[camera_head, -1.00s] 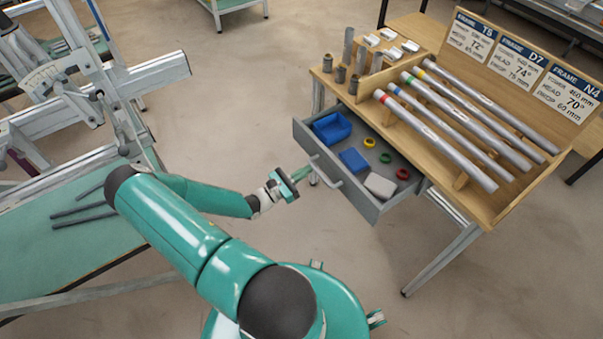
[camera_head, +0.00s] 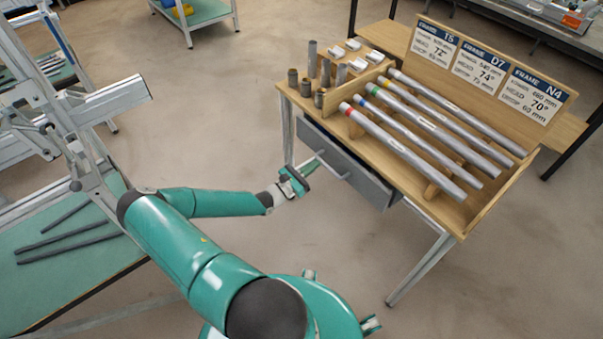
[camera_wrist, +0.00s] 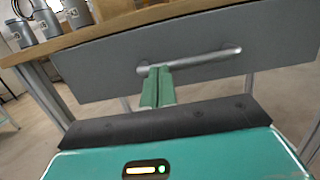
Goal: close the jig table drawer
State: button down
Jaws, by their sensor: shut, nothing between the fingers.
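The jig table drawer (camera_head: 345,165) is a grey drawer under the wooden table top (camera_head: 440,205). The light bar handle (camera_wrist: 205,60) runs across the grey front (camera_wrist: 110,75) in the wrist view. My gripper (camera_head: 314,160) is at the drawer front, by the left end of the handle. Its green fingers (camera_wrist: 157,87) are together and empty, with their tips at or against the front just below the handle. Whether they touch it I cannot tell.
Several metal tubes (camera_head: 430,125) with coloured bands lie on the table's rack. Short metal cylinders (camera_head: 318,98) stand at its left. A sign board (camera_head: 485,65) stands behind. A green-topped bench with a metal frame (camera_head: 75,255) is at the left. The floor between is clear.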

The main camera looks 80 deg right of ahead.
aim_at(321, 161)
jog(key=x, duration=0.3)
jog(key=shift+f, duration=0.3)
jog(key=shift+s+d+r, duration=0.1)
jog(key=shift+s+d, duration=0.1)
jog(key=shift+w, duration=0.1)
jog(key=v, duration=1.4)
jog(key=shift+a, duration=0.2)
jog(key=shift+w+a, duration=0.1)
jog(key=shift+w, duration=0.05)
